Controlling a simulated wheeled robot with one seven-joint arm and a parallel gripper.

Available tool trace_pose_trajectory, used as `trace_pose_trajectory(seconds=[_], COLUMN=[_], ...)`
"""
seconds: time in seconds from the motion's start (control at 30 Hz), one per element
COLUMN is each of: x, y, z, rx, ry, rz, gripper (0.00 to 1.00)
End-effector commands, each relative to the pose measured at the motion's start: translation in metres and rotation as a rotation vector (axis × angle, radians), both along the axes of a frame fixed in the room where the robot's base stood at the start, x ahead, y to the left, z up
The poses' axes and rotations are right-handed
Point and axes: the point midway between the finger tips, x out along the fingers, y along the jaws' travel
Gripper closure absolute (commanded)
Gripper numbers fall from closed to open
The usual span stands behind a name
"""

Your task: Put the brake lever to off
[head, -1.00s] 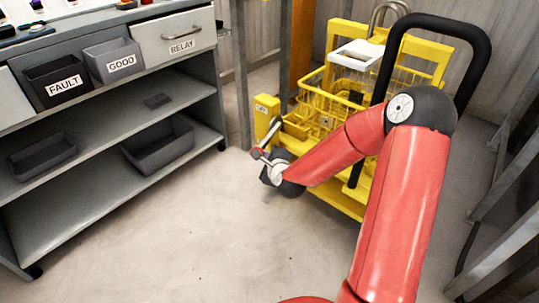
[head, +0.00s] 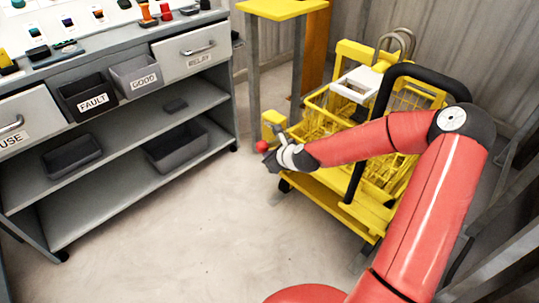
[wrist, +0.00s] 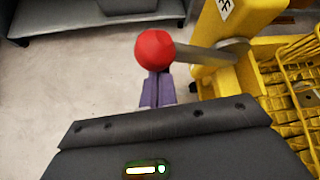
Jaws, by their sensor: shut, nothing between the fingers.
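The brake lever is a grey rod (wrist: 208,54) with a red ball knob (wrist: 154,50). It runs sideways from a pivot on the yellow post (wrist: 212,80) of the cart. In the head view the red knob (head: 262,146) shows left of the post (head: 273,121). My gripper (wrist: 157,78) is shut and empty, its purple fingers pointing at the knob, which covers their tips. It also shows in the head view (head: 275,158), beside the knob. I cannot tell whether they touch.
The yellow cart (head: 330,182) carries wire baskets, a white-topped part and a black push handle (head: 432,72). A grey shelf bench (head: 130,110) with labelled bins stands at left. The concrete floor between is clear. Grey metal posts stand at the right.

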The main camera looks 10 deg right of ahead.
Motion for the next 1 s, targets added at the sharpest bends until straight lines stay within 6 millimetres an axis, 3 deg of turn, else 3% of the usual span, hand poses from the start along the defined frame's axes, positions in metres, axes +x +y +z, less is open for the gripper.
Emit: trace_pose_trajectory(seconds=[0.37,1.0], x=[0.0029,0.0054], y=[-0.0041,-0.0050], z=[0.0138,0.0112], rx=[-0.001,-0.001], ry=[-0.001,-0.004], rz=[0.000,-0.001], gripper=[1.00,1.00])
